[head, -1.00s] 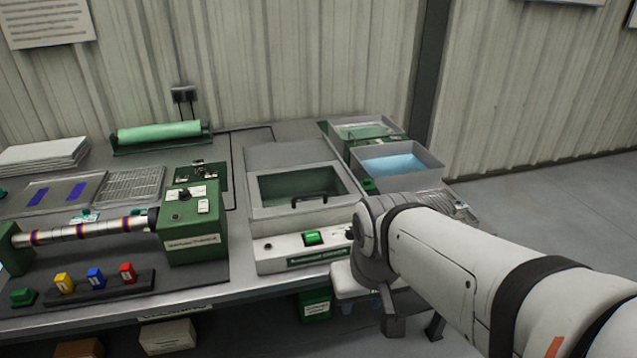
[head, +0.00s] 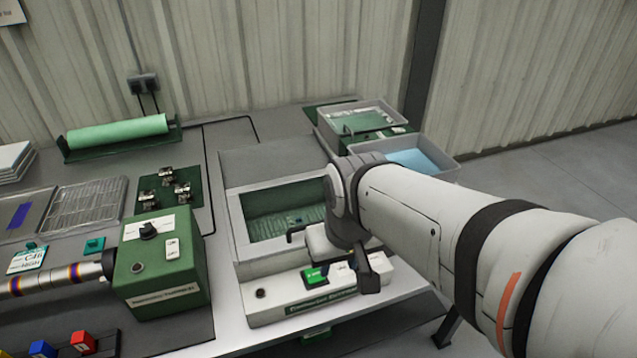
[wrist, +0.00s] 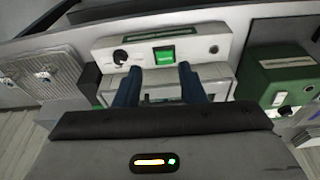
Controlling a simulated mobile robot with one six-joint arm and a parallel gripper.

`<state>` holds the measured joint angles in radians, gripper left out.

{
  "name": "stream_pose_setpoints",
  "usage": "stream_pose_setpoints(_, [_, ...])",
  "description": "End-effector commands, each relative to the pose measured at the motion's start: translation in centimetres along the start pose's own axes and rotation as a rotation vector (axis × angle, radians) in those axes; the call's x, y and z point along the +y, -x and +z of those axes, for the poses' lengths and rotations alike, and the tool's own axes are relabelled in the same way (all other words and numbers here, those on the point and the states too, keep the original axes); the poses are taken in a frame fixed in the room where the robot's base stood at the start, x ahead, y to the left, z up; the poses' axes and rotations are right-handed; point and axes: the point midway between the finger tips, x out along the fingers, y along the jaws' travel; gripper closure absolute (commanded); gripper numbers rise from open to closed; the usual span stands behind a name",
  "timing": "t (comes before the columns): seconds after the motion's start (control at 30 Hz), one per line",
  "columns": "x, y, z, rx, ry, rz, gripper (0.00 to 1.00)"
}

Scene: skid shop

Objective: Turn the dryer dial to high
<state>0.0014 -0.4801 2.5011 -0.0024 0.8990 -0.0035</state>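A white unit (head: 290,308) with a windowed lid stands at the bench front. Its front panel (wrist: 222,38) carries a black dial (wrist: 120,57), a lit green switch (wrist: 164,56) and a dark round button (wrist: 214,49). Its label is not readable. In the head view my arm hides the dial. My gripper (wrist: 158,72) is open and empty, its two dark blue fingers apart in front of the panel, below the dial and switch in the wrist view. A green box (head: 160,270) also carries a black dial (head: 148,230); I cannot read which unit is the dryer.
A banded rod (head: 55,278) runs into the green box. Colored blocks (head: 83,342) stand at the front left. A tray of blue liquid (head: 440,155) and another tray (head: 358,112) sit behind my arm. Open floor lies to the right.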

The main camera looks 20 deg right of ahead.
Motion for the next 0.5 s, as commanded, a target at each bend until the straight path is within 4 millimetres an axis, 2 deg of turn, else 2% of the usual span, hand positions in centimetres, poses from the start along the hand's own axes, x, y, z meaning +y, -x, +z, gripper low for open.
stream_pose_setpoints(0.13, [0.0, 0.0, 0.0, 0.0, 0.0, 0.0, 0.64])
stream_pose_setpoints(0.27, [0.1, -0.1, -0.3, -0.006, -0.001, 0.002, 0.53])
stream_pose_setpoints(0.33, [0.5, -0.4, -0.9, -0.016, -0.003, 0.005, 0.48])
stream_pose_setpoints(0.43, [1.1, -1.3, -2.5, -0.044, 0.0, 0.012, 0.48])
stream_pose_setpoints(0.5, [2.2, -2.3, -4.0, -0.068, -0.004, 0.019, 0.48])
